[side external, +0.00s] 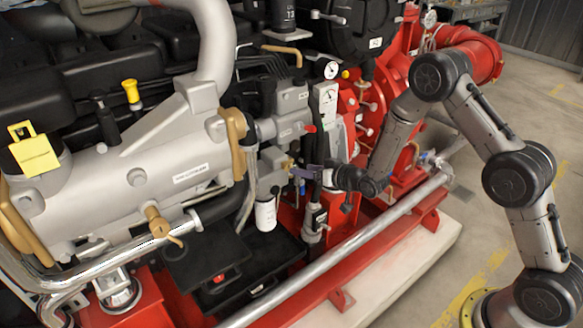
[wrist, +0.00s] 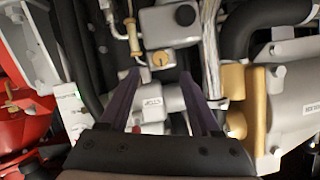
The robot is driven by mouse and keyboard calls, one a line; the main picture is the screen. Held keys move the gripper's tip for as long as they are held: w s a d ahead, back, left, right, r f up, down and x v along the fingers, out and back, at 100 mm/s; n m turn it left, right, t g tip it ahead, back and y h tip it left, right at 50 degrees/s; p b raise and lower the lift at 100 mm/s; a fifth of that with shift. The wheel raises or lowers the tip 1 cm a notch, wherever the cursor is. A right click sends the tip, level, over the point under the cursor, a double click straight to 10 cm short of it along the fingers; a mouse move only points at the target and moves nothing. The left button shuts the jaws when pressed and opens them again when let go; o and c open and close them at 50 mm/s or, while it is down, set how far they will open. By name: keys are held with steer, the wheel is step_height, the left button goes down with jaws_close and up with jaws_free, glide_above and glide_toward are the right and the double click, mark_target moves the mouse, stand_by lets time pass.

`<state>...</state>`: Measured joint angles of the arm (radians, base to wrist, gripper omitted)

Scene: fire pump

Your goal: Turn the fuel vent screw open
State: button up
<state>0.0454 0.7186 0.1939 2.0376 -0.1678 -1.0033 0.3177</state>
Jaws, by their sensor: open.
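A small round brass screw head (wrist: 160,59), which looks like the fuel vent screw, sits on a grey block (wrist: 175,25) in the wrist view. My gripper (wrist: 160,77) is open, with its two purple fingers apart. The screw head shows between and just beyond the fingertips, and nothing is held. In the side view my gripper (side external: 299,172) reaches left to the grey fuel block above a white filter (side external: 265,215). A small brass part (side external: 287,165) shows by the fingertips there. I cannot tell whether the fingers touch anything.
A brass-coloured handle (wrist: 132,38) stands beside the screw head in the wrist view. A shiny pipe (wrist: 211,50) and a thick black hose (wrist: 245,28) run to its right. In the side view, a red lever (side external: 310,129) and gauge panel (side external: 328,105) are close above my gripper.

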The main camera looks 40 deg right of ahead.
mark_target(289, 167)
steer(key=x, duration=0.6)
steer(key=shift+w+f, duration=0.1)
steer(key=shift+w, duration=0.15)
jaws_close()
